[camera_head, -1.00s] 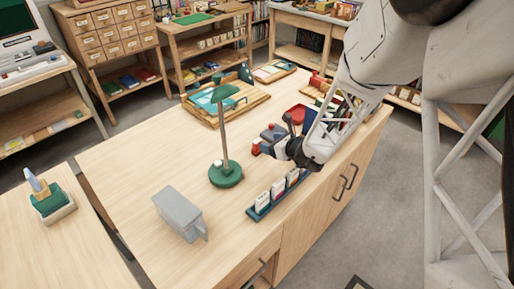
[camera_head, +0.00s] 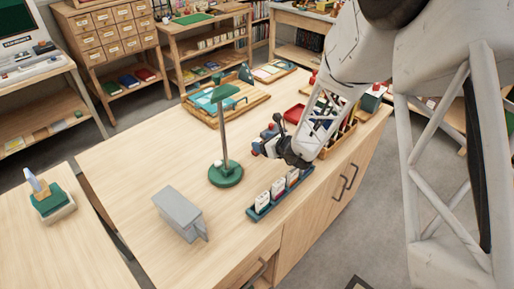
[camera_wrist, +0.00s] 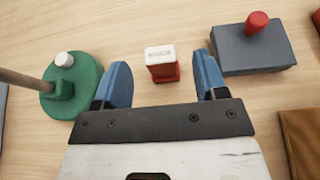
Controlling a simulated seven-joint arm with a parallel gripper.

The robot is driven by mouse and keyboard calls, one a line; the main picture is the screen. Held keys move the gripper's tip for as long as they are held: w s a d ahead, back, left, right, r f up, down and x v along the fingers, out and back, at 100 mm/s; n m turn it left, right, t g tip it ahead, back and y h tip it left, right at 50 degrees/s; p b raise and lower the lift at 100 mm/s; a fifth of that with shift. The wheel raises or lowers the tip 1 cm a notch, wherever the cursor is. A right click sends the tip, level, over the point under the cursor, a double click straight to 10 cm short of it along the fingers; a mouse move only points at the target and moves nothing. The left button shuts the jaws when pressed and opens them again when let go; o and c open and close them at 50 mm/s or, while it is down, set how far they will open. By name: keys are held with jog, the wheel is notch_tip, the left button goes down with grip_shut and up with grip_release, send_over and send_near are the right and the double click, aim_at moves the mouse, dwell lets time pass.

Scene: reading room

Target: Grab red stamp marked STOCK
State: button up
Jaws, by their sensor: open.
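A small red stamp (camera_wrist: 162,72) with a white top face stands on the wooden table in the wrist view. Dark lettering is on its white face, too blurred to read surely. My gripper (camera_wrist: 163,62) is open, with one blue finger on each side of the stamp in the picture. No finger visibly touches it, and how far above it the fingers are I cannot tell. In the head view my gripper (camera_head: 263,148) is low over the table, right of the green lamp, and largely hides the stamp.
A green lamp base (camera_wrist: 72,88) is close left of my gripper. A grey block (camera_wrist: 252,50) with a red knob is close right. In the head view, a blue card rack (camera_head: 264,208) and a grey box (camera_head: 178,213) stand nearer the front. The table's left part is clear.

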aim_at(259, 141)
jog(key=shift+x, duration=1.4)
jog(key=c, duration=1)
jog(key=shift+r, duration=0.1)
jog(key=shift+r, duration=4.9)
